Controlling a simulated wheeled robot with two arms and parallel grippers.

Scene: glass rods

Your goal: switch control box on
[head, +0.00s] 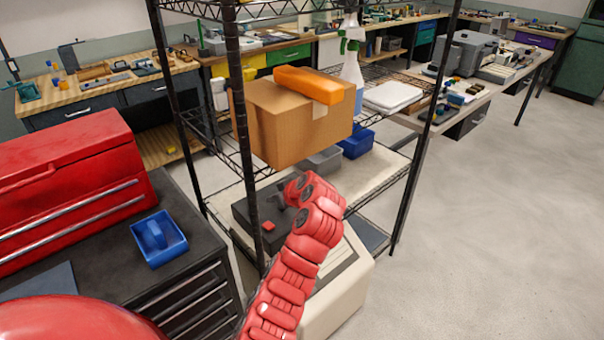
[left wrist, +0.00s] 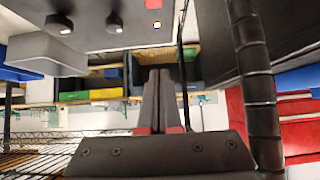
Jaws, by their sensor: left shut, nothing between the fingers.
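The control box (head: 246,216) is a dark box with a red button (head: 283,225) on top. It sits on a lower shelf of the wire rack, partly hidden by a rack post and my left arm. In the left wrist view a grey panel (left wrist: 88,36), apparently this box, fills the upper left. My left gripper (head: 279,199) is over the box, small and partly hidden in the head view. In the left wrist view its fingers (left wrist: 163,75) are together and empty. Contact cannot be told.
A rack post (head: 243,140) stands close to my left arm. Above are a cardboard box (head: 285,130) and an orange case (head: 308,84). A grey bin (head: 322,161) and a blue bin (head: 358,143) sit behind. A red toolbox (head: 70,190) is left; floor is clear right.

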